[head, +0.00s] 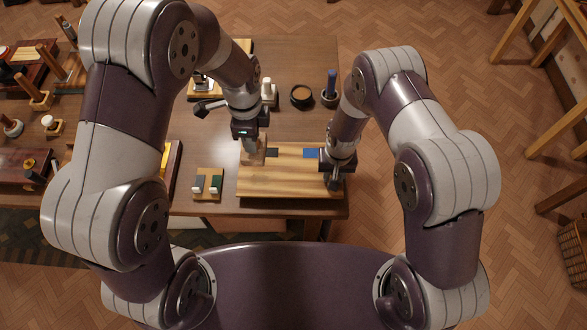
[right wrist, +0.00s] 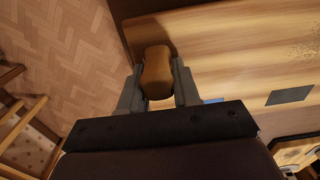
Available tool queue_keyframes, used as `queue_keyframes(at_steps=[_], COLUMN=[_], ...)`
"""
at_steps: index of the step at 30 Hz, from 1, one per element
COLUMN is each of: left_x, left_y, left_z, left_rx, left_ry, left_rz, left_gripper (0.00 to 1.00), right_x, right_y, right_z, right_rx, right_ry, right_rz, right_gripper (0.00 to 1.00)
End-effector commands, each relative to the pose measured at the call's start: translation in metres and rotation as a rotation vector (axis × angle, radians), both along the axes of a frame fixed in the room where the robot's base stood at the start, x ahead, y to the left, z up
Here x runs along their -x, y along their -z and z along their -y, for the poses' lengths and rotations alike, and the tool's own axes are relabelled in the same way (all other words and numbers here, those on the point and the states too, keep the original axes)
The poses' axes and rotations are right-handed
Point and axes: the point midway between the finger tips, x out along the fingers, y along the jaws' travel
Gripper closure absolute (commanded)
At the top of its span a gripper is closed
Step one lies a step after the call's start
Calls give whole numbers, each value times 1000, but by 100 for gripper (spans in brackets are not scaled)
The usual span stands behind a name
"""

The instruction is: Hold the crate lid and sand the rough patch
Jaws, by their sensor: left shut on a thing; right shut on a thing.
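The crate lid (head: 290,183) is a striped, light wooden board lying flat near the table's front edge. It also shows in the right wrist view (right wrist: 230,55). A dark grey rectangle (head: 272,153) and a blue one (head: 310,153) lie along its far side. A faint speckled patch (right wrist: 312,47) shows at the right in the right wrist view. My left gripper (head: 252,150) is shut at the lid's far left corner; its fingertip contact is partly hidden. My right gripper (right wrist: 157,88) is shut on a rounded brown block (right wrist: 155,66) over the lid's right end.
The left side holds several wooden stands and tools. Floor is open right of the table.

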Motion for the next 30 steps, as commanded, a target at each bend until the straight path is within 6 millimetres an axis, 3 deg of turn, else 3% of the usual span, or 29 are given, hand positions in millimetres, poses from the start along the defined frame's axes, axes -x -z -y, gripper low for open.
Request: queue_keyframes(at_steps=[15, 17, 24, 30], left_x=[1, 5, 15, 0], left_y=[3, 13, 80, 90], left_z=[-4, -13, -53, -55], left_rx=[0, -1, 0, 1], left_ry=[-11, -34, -95, -48], left_rz=[-2, -6, -7, 1], left_gripper=[100, 100, 100, 100], right_x=[0, 0, 0, 0], right_y=[0, 0, 0, 0], right_z=[0, 0, 0, 0], right_rx=[0, 0, 0, 0], right_ry=[0, 0, 0, 0], right_rz=[0, 1, 1, 0], right_gripper=[100, 100, 100, 100])
